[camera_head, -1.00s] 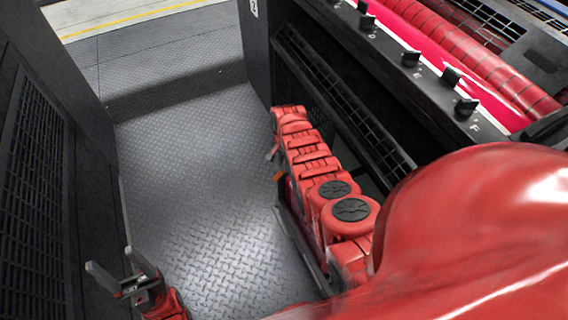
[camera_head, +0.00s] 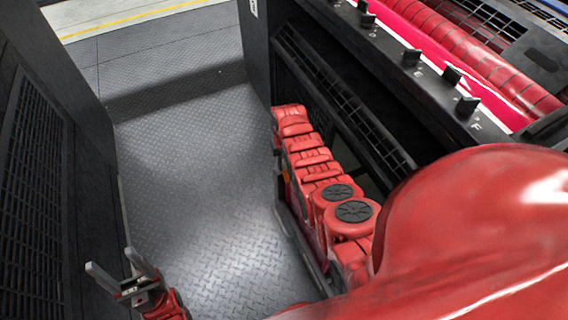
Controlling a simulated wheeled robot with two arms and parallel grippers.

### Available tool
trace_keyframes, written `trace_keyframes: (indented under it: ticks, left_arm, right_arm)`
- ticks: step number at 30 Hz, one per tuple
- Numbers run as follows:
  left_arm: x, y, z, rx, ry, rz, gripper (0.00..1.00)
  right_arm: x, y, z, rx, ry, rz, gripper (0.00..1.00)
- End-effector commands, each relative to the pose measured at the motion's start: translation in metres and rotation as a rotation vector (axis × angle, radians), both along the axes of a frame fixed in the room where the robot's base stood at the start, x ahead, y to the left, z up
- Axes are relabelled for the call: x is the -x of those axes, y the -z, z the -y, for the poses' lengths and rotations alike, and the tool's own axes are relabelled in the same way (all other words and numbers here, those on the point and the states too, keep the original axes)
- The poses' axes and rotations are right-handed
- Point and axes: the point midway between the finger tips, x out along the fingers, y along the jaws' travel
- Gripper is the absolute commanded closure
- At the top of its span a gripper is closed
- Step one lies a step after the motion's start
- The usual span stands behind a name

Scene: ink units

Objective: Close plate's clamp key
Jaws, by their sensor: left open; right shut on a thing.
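My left gripper (camera_head: 111,262) is at the lower left, open and empty, with its two pale fingers spread above the floor. My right arm (camera_head: 310,165) reaches away from me along the machine's dark side, below the top rail. Its gripper is hidden at the far end of the arm, so what it holds does not show. I cannot make out the plate's clamp key. Several black knobs (camera_head: 452,76) stand on the machine's top rail, with letters such as F beside them; I cannot tell whether any belongs to the clamp.
The machine (camera_head: 395,70) fills the upper right, with red rollers (camera_head: 475,55) behind a glossy pink-red strip. A dark grille panel (camera_head: 38,190) stands on the left. Free tread-plate floor (camera_head: 190,190) lies between them. A yellow line (camera_head: 130,19) crosses the far floor.

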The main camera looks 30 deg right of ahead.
Motion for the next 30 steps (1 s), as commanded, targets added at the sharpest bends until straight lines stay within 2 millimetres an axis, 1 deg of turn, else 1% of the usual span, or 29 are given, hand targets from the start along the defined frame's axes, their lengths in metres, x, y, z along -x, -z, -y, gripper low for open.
trace_keyframes:
  ticks: [6,12,29,30]
  left_arm:
    - [0.0000,0.0011,-0.0001,0.000,0.000,0.000,0.35]
    - [0.0000,0.0014,0.0000,0.000,0.000,0.000,0.35]
    - [0.0000,0.0015,0.0000,0.000,0.000,0.000,0.35]
    - [0.0000,0.0015,0.0000,0.000,0.000,0.000,0.35]
  right_arm:
    - [0.0003,0.0006,-0.0002,0.000,-0.121,0.000,1.00]
    - [0.0000,0.0004,0.0001,0.000,-0.184,0.000,1.00]
    - [-0.0001,0.0002,0.0000,0.000,-0.210,0.001,1.00]
    - [-0.0001,0.0002,0.0000,0.000,-0.210,0.000,0.70]
